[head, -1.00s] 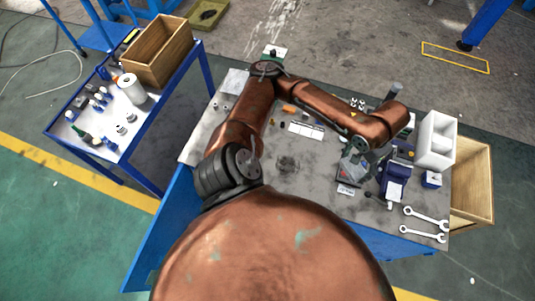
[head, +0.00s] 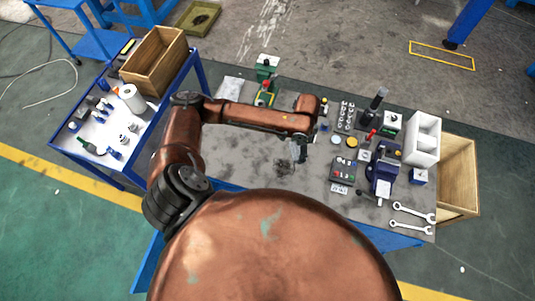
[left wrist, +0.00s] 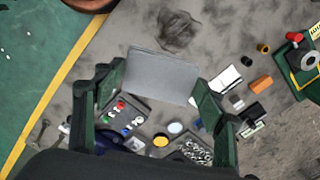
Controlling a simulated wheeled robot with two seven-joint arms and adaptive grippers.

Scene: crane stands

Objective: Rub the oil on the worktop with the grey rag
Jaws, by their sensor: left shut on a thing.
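My left gripper (head: 298,152) is over the middle of the worktop (head: 235,150) in the head view. In the left wrist view its two green fingers (left wrist: 158,88) are shut on the grey rag (left wrist: 160,77), a flat pale rectangle spanning between them. The oil is a dark smudge (head: 285,167) on the worktop, right by the gripper in the head view. In the left wrist view the oil (left wrist: 178,30) lies just beyond the rag's far edge, uncovered. I cannot tell whether the rag touches the worktop. My right gripper is not in view.
A blue vice (head: 381,178), a control box with coloured buttons (head: 343,170) and two wrenches (head: 412,220) are on the right of the worktop. A white bin (head: 424,140) stands at the right edge. A blue cart (head: 75,145) is at the left. Worktop left of the oil is clear.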

